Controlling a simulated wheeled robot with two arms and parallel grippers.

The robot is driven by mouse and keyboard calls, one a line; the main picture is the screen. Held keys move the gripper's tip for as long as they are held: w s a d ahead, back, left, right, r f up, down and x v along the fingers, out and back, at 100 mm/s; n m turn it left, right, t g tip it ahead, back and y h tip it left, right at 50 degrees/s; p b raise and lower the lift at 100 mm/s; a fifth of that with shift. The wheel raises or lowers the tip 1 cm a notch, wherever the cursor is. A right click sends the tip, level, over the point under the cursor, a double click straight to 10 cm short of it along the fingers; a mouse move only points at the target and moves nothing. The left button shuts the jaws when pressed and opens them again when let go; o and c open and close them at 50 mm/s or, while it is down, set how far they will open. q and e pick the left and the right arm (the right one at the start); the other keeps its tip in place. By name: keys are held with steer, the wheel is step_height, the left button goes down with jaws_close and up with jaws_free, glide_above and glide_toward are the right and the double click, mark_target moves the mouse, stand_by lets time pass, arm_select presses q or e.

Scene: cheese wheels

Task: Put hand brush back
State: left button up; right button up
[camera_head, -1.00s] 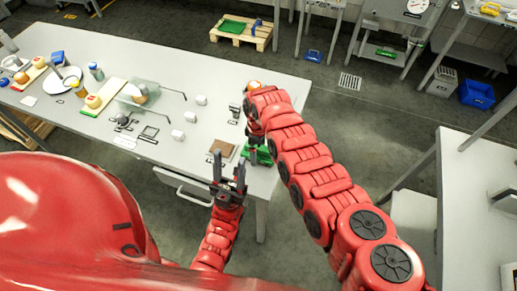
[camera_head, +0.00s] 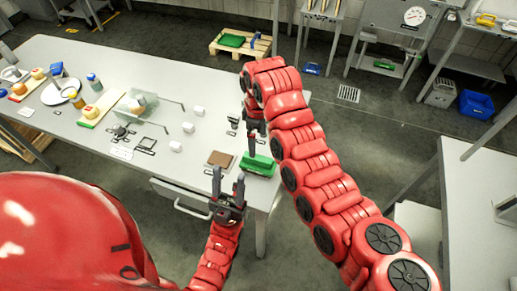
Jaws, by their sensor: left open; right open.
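A green block-shaped thing (camera_head: 258,165) lies at the right end of the long grey table (camera_head: 200,72). It may be the hand brush, but I cannot make out bristles or a handle. My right gripper (camera_head: 251,148) is open, pointing down just above and behind the green thing in the picture; I cannot tell whether they touch. My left gripper (camera_head: 228,178) is open and empty, its fingers pointing up in the picture near the table's front edge, left of the green thing.
A brown square (camera_head: 220,158) lies left of the green thing. Several white blocks (camera_head: 188,127) and a clear panel stand further left. A drawer (camera_head: 182,192) is under the front edge. A pallet (camera_head: 240,44) with green and blue things lies on the floor behind.

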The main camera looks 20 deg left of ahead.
steer(key=shift+r, duration=0.4)
